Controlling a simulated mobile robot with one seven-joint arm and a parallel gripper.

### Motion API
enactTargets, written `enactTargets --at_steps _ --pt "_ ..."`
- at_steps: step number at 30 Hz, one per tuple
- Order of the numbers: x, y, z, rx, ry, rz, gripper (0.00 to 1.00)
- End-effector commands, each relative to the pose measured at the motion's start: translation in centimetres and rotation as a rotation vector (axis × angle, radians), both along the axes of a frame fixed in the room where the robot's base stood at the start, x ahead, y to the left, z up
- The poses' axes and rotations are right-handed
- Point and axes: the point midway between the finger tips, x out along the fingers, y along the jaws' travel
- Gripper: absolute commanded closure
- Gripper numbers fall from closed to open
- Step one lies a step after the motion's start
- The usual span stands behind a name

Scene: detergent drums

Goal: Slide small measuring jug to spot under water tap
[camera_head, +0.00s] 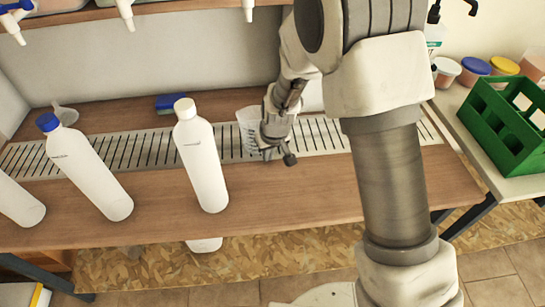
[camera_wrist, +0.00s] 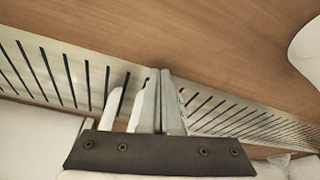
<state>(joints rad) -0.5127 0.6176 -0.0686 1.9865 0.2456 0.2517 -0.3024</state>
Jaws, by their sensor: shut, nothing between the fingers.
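The small measuring jug (camera_head: 247,125) is a clear, whitish cup standing at the slotted metal drip strip in the head view. My gripper (camera_head: 276,153) is just right of it and partly covers it. I cannot tell whether they touch. In the wrist view my gripper (camera_wrist: 163,76) is shut and empty, pointing down over the strip. A pale shape beside the fingers may be the jug, but I cannot tell. White spouts hang along the top: one with a blue lever (camera_head: 14,24), one plain (camera_head: 125,13) and one above the jug (camera_head: 248,9). Which is the water tap is unclear.
A white-capped bottle (camera_head: 200,160) stands left of the jug. A blue-capped bottle (camera_head: 87,170) is further left. A blue sponge-like block (camera_head: 170,103) and a funnel (camera_head: 66,115) lie behind. A green crate (camera_head: 505,125) is at right. The front bench right of the bottles is clear.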

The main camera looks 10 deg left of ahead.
Motion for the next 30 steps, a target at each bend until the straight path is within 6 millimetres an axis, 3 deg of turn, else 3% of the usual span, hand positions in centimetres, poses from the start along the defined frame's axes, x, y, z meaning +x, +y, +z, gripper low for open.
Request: enactTargets --at_steps 6,19,30 --pt "1.4 0.8 0.0 -0.001 0.002 -0.001 1.0" --pt "1.7 0.9 0.0 -0.001 0.003 -0.001 1.0" --pt "4.1 2.3 0.0 -0.001 0.003 -0.001 1.0"
